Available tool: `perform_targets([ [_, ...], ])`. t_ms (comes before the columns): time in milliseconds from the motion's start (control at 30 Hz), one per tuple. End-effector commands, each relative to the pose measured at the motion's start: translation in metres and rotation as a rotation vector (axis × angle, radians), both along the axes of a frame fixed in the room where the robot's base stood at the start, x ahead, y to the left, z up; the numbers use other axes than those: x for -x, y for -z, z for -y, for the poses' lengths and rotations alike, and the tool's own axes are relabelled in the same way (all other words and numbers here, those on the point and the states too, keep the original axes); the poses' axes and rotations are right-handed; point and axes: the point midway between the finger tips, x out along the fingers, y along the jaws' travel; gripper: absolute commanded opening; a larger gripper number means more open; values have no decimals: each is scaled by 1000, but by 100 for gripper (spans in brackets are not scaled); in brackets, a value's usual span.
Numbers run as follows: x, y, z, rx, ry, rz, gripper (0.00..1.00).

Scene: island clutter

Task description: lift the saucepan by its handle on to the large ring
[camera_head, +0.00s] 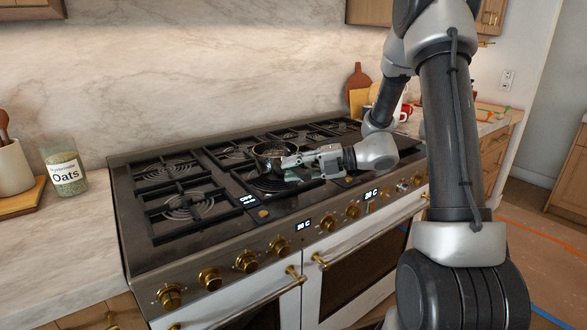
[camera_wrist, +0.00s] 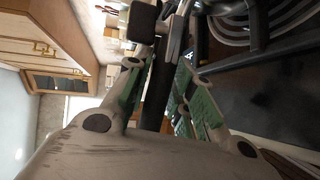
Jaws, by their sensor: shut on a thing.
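The dark saucepan (camera_head: 270,152) is over the middle of the range top (camera_head: 190,263), near the middle front burner. My gripper (camera_head: 296,160) reaches it from the right and is shut on its handle. In the wrist view the dark handle (camera_wrist: 158,88) runs between the green-padded fingers (camera_wrist: 160,100). A wide ring burner (camera_head: 272,184) lies just below and in front of the pan; rings also show at the wrist view's top right (camera_wrist: 236,32). I cannot tell whether the pan touches the grate, nor for certain which burner is the large ring.
Other grates and a ring burner (camera_head: 188,206) lie to the left, apparently empty. An oats jar (camera_head: 64,174) and a utensil crock (camera_head: 12,168) stand on the left counter. Cutting boards (camera_head: 358,92) and a red mug (camera_head: 405,112) are at the back right, behind my arm.

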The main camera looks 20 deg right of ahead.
Motion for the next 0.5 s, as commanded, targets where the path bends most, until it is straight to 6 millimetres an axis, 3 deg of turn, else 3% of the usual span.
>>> perform_targets([
  [100, 0, 0, 0, 0, 0, 0, 0],
  [133, 0, 0, 0, 1, 0, 0, 25],
  [267, 0, 0, 0, 1, 0, -1, 49],
  [500, 0, 1, 0, 2, 1, -4, 49],
])
